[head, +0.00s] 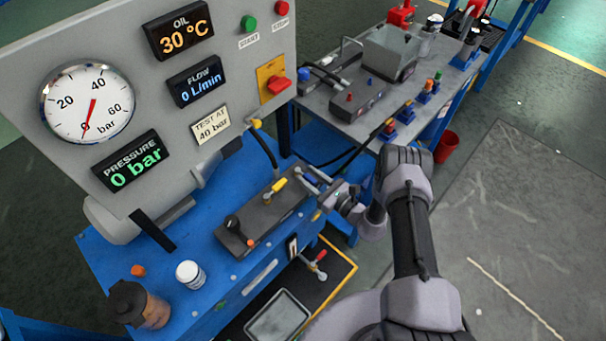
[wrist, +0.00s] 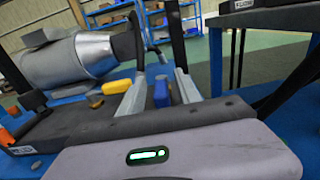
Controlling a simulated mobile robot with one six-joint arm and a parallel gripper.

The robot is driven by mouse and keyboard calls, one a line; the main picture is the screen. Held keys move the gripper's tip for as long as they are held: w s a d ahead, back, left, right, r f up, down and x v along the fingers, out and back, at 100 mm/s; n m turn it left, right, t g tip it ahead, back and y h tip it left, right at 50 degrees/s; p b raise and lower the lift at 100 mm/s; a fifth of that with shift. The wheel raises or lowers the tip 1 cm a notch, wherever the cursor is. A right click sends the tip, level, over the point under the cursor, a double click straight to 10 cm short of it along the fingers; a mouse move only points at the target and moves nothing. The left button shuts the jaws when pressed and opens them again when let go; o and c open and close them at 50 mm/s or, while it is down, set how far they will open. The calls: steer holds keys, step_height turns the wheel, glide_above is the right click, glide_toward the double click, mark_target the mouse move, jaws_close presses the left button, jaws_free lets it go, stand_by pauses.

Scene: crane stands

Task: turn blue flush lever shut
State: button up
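The blue lever (wrist: 161,93) stands between the two fingers of my gripper (wrist: 160,90) in the wrist view. The fingers are apart, one on each side of it, with gaps visible; I cannot tell how deep between them it sits. The yellow lever (wrist: 116,86) is just left of the left finger. In the head view my gripper (head: 320,187) is at the right end of the dark valve block (head: 262,217). The yellow lever (head: 279,184) shows there beside it, while the blue lever is mostly hidden by the fingers.
The grey panel (head: 222,50) behind carries a gauge (head: 88,103) near zero and a display (head: 132,162) reading 0 bar. A second bench (head: 345,120) stands behind right.

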steer(key=shift+x, duration=1.5)
jaws_close()
